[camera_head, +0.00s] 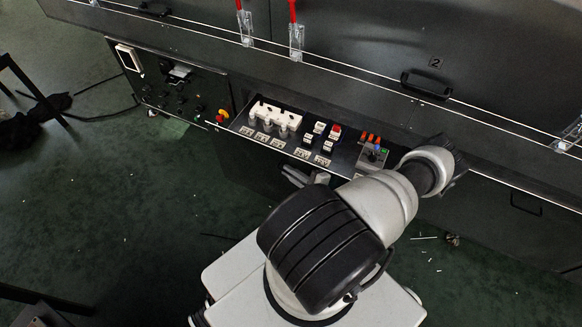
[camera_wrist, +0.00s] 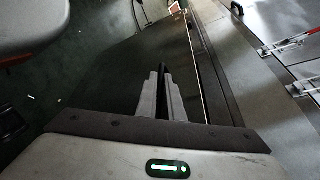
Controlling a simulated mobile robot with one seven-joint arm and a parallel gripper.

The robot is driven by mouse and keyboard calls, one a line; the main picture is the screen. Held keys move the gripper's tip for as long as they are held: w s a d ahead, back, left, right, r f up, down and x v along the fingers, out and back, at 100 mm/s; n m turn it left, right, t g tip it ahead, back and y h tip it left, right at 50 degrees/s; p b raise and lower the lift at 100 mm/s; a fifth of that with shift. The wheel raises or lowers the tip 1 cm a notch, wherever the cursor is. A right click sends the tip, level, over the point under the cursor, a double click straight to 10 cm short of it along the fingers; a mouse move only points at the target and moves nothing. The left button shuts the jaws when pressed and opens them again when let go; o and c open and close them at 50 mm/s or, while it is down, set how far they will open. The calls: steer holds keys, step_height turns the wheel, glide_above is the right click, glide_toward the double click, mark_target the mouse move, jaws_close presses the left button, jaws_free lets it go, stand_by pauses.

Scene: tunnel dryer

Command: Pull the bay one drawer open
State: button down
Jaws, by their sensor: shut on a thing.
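The dark front of the bay one drawer (camera_head: 242,168) is below the control ledge in the head view, partly hidden by my arm. It shows as a broad dark panel (camera_wrist: 112,75) in the wrist view. My gripper (camera_head: 308,177) is low against this front, just under the ledge. Its two fingers (camera_wrist: 163,94) are close together in the wrist view. I cannot tell from these views whether there is a gap behind the drawer front.
The control ledge (camera_head: 349,150) carries white blocks, labelled switches and a red button (camera_head: 336,131). A knob panel (camera_head: 170,90) is at the left. A door handle (camera_head: 426,85) sits below the number 2. Another front with a handle (camera_head: 526,203) is at right. Green floor is open at lower left.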

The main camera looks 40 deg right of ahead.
stand_by(0.3)
steer(key=c, duration=2.2)
jaws_free()
steer(key=p+v, duration=0.1)
steer(key=v, duration=1.6)
steer(key=shift+s+p, duration=0.3)
steer(key=shift+p, duration=0.1)
steer(key=shift+d, duration=0.1)
